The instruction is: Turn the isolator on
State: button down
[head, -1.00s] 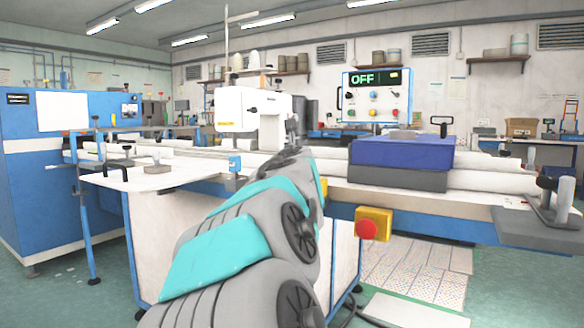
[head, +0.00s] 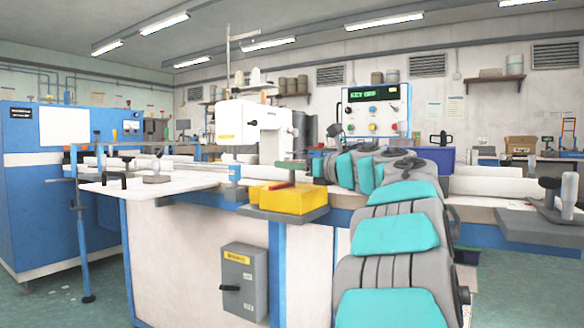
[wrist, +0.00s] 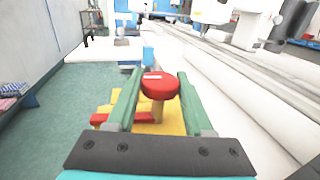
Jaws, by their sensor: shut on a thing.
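The isolator (head: 244,282) is a grey box with a yellow label, low on the white cabinet front. Its black handle (head: 230,288) lies level and points left. My gripper (wrist: 159,74) has two green fingers and is shut on a red round-topped piece (wrist: 160,88) with a white mark. The piece is over a yellow block (head: 292,200), which has a red bar (wrist: 112,118) on it. I cannot tell whether the piece touches the block. In the head view my gripper is small and just above the block, above and right of the isolator.
A control panel (head: 374,108) with a lit display, which seems to read "KEY OFF", stands behind. A white sewing machine (head: 240,125) is at the back of the bench. A blue cabinet (head: 35,185) is at left. Floor is clear at lower left.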

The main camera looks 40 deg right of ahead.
jog(key=shift+r+n+y, duration=0.1)
jog(key=shift+n+y, duration=0.4)
jog(key=shift+y, duration=0.3)
jog(key=shift+c, duration=1.4)
grip_release()
jog(key=shift+s, duration=0.1)
jog(key=v, duration=0.7)
jog(key=shift+s, duration=0.25)
jog(key=shift+r, duration=0.1)
